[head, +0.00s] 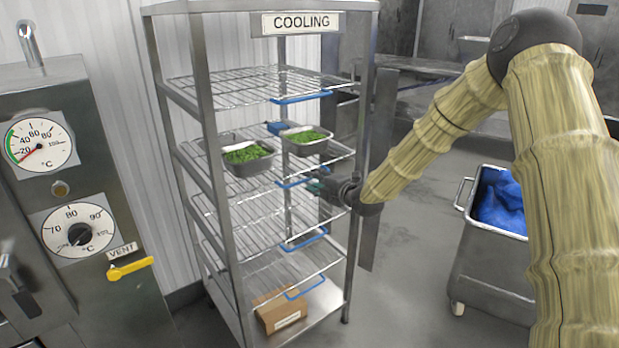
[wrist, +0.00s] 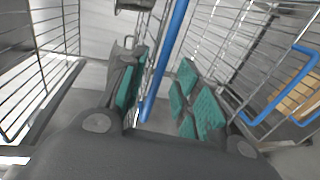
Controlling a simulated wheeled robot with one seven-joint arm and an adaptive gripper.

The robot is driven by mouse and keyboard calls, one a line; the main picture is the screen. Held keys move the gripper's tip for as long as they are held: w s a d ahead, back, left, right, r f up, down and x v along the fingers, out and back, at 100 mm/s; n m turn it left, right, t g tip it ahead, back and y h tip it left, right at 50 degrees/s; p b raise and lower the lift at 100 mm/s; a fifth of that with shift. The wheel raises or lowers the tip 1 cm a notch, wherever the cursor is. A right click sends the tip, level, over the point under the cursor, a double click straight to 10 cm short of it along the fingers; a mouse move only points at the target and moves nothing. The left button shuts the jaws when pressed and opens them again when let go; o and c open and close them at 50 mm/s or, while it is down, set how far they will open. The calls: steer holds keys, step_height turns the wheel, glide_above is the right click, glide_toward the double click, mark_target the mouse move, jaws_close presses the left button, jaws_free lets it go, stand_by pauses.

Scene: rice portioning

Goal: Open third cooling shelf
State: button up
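The cooling rack (head: 211,90) has several wire shelves with blue front handles. Counting from the top, the third shelf (head: 255,235) is level and appears empty, with its blue handle (head: 305,240) at the front right. My gripper (head: 316,186) is at the rack's right front, near the second shelf's handle (head: 292,184) and above the third one. In the wrist view, my gripper (wrist: 160,95) has its teal-padded fingers apart. A blue bar (wrist: 165,62) runs between them, without visible clamping. I cannot tell for certain which shelf that bar belongs to.
Two metal trays of green food (head: 248,165) (head: 306,148) sit on the second shelf. A cardboard box (head: 282,312) lies at the rack's bottom. A wheeled bin (head: 478,275) with blue contents stands right. A control panel (head: 72,200) stands left. Floor between rack and bin is clear.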

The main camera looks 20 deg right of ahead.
steer(key=shift+p+x, duration=0.3)
steer(key=shift+x, duration=1.35)
jaws_close()
